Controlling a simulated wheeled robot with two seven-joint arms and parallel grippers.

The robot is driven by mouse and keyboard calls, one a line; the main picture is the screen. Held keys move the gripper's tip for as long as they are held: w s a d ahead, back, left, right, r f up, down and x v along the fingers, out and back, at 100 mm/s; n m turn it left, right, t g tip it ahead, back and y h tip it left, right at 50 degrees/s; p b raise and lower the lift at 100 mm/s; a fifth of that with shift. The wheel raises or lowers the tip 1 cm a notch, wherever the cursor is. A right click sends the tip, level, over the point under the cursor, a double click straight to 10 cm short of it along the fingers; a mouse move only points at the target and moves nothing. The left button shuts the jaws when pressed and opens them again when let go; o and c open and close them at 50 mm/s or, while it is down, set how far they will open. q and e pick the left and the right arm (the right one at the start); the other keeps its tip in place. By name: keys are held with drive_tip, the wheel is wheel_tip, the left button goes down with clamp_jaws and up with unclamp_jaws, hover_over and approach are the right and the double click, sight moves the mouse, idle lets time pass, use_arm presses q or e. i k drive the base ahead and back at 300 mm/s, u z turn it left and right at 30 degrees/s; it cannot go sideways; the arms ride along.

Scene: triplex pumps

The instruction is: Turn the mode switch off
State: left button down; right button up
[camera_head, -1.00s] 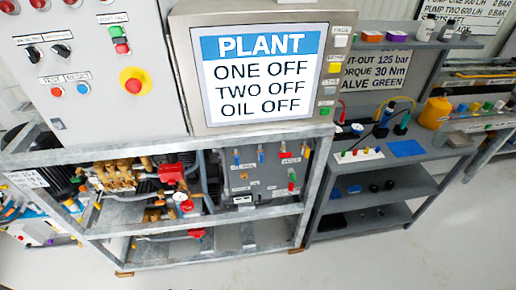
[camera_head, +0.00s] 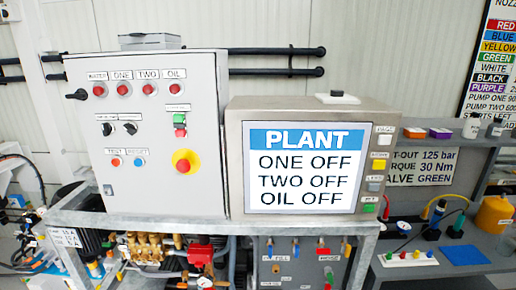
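The grey control cabinet (camera_head: 160,185) stands on the bench at left centre. Two black rotary switches sit side by side on its door, a left one (camera_head: 106,129) and a right one (camera_head: 131,128). Their small labels are too small to read, so I cannot tell which is the mode switch. Both knobs look tilted; their exact positions are unclear. A larger black handle (camera_head: 77,94) is on the door's upper left edge. The display (camera_head: 305,168) reads PLANT, ONE OFF, TWO OFF, OIL OFF. Neither of my grippers is in view.
Close to the switches are a green and red button pair (camera_head: 180,124), a red mushroom button (camera_head: 185,161) on yellow, and red lamps (camera_head: 123,88) above. Pumps and brass fittings (camera_head: 150,246) fill the frame below. A grey shelf (camera_head: 480,250) stands right.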

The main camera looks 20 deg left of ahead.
sight(130, 128)
drive_tip(key=u, duration=1.35)
